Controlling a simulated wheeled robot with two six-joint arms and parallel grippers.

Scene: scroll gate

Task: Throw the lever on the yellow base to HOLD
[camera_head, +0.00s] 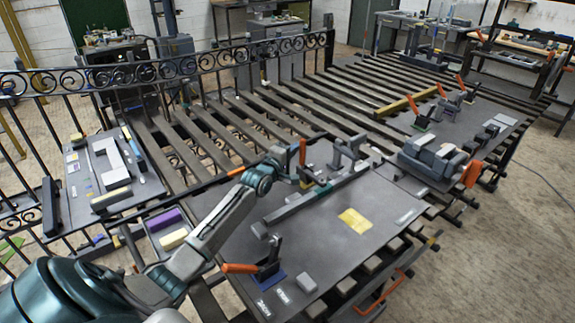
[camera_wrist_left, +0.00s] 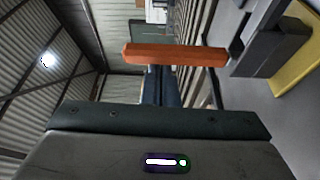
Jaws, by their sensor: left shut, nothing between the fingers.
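My left gripper (camera_head: 287,165) is shut and empty, at the upper left part of the near dark table. An upright orange lever handle (camera_head: 303,152) stands right beside it; I cannot tell if they touch. In the left wrist view an orange handle (camera_wrist_left: 175,54) lies across the picture, apart from the gripper body. It leads to a dark grey block (camera_wrist_left: 270,50) beside a yellow base (camera_wrist_left: 297,68). In the head view that lever's base is mostly hidden by the gripper. No HOLD marking is readable. My right gripper is not in view.
Another lever with an orange handle (camera_head: 240,268) stands on a blue base (camera_head: 271,279) at the near edge. A long grey bar (camera_head: 315,197) and a grey bracket (camera_head: 346,152) lie near the gripper. A yellow patch (camera_head: 355,220) marks open tabletop. A slatted frame (camera_head: 250,115) lies behind.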

